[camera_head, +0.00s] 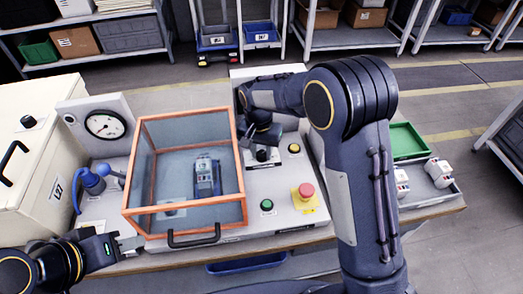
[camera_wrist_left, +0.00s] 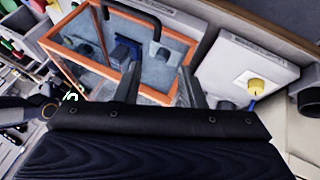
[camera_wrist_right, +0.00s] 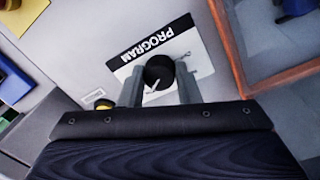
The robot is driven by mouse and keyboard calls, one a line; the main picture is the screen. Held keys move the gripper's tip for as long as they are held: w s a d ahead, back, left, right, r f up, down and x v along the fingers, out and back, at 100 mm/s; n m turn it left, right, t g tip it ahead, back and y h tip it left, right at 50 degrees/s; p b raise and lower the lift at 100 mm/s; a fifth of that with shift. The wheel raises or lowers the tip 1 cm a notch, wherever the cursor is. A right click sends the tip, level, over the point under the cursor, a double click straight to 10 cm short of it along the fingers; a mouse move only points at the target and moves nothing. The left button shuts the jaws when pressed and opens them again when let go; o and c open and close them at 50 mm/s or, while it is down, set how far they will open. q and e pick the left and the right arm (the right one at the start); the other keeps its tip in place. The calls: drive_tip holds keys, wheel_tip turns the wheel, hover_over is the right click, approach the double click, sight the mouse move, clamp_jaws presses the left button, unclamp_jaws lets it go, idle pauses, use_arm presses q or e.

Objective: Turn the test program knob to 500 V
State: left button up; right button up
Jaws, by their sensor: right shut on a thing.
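The program knob (camera_wrist_right: 159,70) is a round black knob on a white plate (camera_wrist_right: 186,44) marked PROGRAM, upside down in the right wrist view. A white mark shows by the knob's lower side. The plate's other markings are too small or hidden, so I cannot tell the setting. My right gripper (camera_wrist_right: 159,88) is shut on the knob, one finger on each side. In the head view the knob (camera_head: 262,155) is partly hidden under my right gripper. My left gripper (camera_wrist_left: 160,85) is open and empty, held near the bench's front left corner, away from the knob.
An orange-framed clear box (camera_head: 190,112) with a blue device (camera_head: 206,175) inside stands left of the knob. A red emergency button (camera_head: 306,191) and green button (camera_head: 267,205) are in front. A gauge (camera_head: 105,124) stands at left, a green tray (camera_head: 407,141) at right.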

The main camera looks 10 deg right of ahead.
sight(260, 153)
drive_tip(key=shift+w+r, duration=0.1)
drive_tip(key=o, duration=1)
wheel_tip(260, 153, up, 8)
drive_tip(key=shift+a+f, duration=0.15)
